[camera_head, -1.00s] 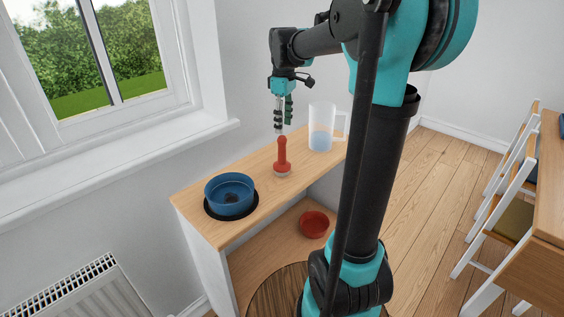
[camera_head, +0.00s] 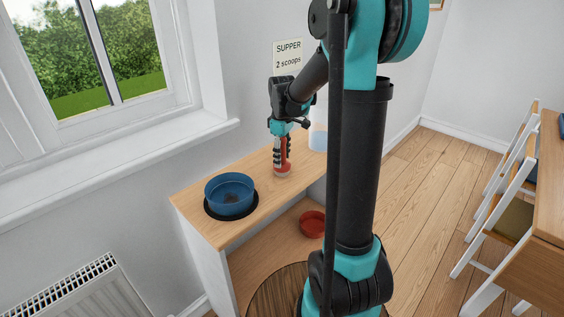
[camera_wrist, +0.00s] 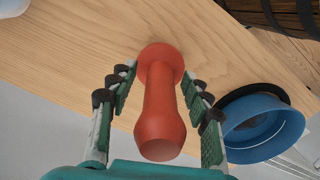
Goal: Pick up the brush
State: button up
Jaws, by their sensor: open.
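The brush (camera_head: 283,168) is red with a thick handle and stands upright on the wooden shelf top. In the wrist view the brush (camera_wrist: 160,100) lies between the two fingers, its handle end toward the camera. My gripper (camera_head: 282,152) points down over the brush, with its fingers around the handle. In the wrist view my gripper (camera_wrist: 158,90) is open, with a gap between each finger and the handle. The fingers hide part of the handle in the head view.
A blue bowl (camera_head: 230,193) sits in a dark ring left of the brush. A clear jug (camera_head: 318,139) stands behind to the right, partly hidden by my arm. A red bowl (camera_head: 312,224) is on the lower shelf. A wall sign (camera_head: 288,57) reads "SUPPER 2 scoops".

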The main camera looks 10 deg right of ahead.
jog(key=shift+f, duration=0.35)
jog(key=shift+c, duration=0.2)
grip_shut()
jog(key=shift+r, duration=0.2)
